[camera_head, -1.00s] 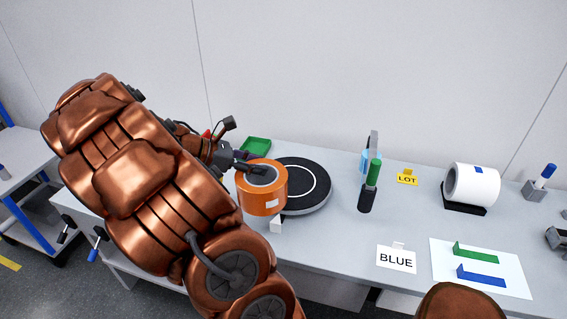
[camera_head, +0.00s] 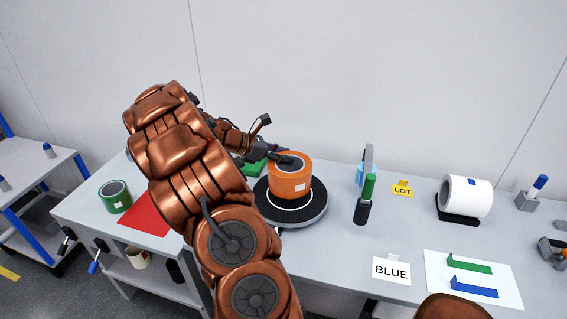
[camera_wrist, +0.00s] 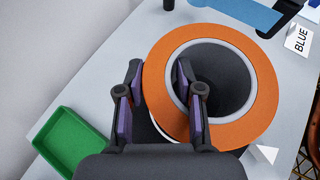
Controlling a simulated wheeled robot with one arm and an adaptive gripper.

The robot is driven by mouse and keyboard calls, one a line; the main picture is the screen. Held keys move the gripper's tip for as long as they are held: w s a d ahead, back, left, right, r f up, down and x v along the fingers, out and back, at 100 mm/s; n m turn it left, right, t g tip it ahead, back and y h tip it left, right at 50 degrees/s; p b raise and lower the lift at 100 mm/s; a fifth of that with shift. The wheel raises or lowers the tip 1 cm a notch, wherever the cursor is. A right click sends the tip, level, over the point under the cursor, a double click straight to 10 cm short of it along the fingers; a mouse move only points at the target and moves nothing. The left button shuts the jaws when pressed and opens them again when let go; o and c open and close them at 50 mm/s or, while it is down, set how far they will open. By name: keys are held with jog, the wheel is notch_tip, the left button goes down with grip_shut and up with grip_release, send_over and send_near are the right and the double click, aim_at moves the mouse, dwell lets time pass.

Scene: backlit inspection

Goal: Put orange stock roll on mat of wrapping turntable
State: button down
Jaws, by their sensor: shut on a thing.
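The orange stock roll (camera_head: 290,182) is upright over the middle of the black wrapping turntable (camera_head: 312,212). I cannot tell whether its underside touches the mat or is slightly above it. A white ring line on the mat shows around the roll's lower front. My gripper (camera_head: 284,160) is shut on the roll's wall from the left. In the wrist view, my gripper (camera_wrist: 159,70) has one finger inside the dark core and one outside the orange ring (camera_wrist: 262,95). The roll hides most of the turntable there.
A green tray (camera_head: 248,168) lies behind the turntable; it also shows in the wrist view (camera_wrist: 72,142). A green-topped post (camera_head: 366,195) stands close at the right. A BLUE card (camera_head: 391,270) stands front right.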

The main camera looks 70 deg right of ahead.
aim_at(284, 165)
jog(key=shift+f+p, duration=0.45)
jog(key=shift+f, duration=1.25)
jog(key=shift+f, duration=0.15)
jog(key=c, duration=0.7)
grip_release()
jog(key=shift+c, duration=0.2)
